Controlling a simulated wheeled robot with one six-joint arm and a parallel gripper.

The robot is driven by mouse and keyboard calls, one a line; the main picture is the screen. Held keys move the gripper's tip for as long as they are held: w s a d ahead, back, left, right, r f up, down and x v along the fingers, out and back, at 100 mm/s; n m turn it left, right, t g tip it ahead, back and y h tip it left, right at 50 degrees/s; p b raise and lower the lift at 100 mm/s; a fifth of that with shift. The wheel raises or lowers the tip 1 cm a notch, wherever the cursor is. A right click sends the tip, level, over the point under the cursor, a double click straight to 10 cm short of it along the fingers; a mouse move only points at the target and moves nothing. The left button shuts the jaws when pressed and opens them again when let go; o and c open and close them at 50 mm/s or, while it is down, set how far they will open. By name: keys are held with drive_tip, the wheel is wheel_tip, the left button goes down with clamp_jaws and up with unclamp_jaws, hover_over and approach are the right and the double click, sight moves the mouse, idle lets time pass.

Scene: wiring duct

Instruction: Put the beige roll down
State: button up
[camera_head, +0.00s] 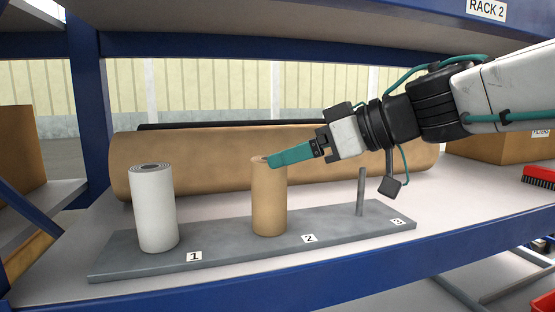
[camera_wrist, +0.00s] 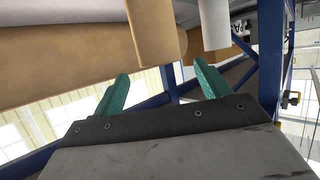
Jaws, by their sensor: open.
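The beige roll (camera_head: 269,200) stands upright on the grey board (camera_head: 130,262), behind the label 2. Any peg inside it is hidden. In the wrist view the beige roll (camera_wrist: 154,35) shows ahead of the two teal fingers, between them from side to side. My gripper (camera_head: 271,161) is at the top of the roll, coming from the right, with its fingers overlapping in the head view. The wrist view shows my gripper (camera_wrist: 161,68) open, with the fingers well apart. Whether a finger touches the roll I cannot tell.
A white roll (camera_head: 154,208) stands at label 1, left of the beige one. A bare grey peg (camera_head: 361,190) stands near label 3. A large brown roll (camera_head: 215,178) lies behind the board. A blue shelf beam (camera_head: 200,297) runs along the front.

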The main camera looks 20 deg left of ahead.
drive_tip(key=v, duration=0.6)
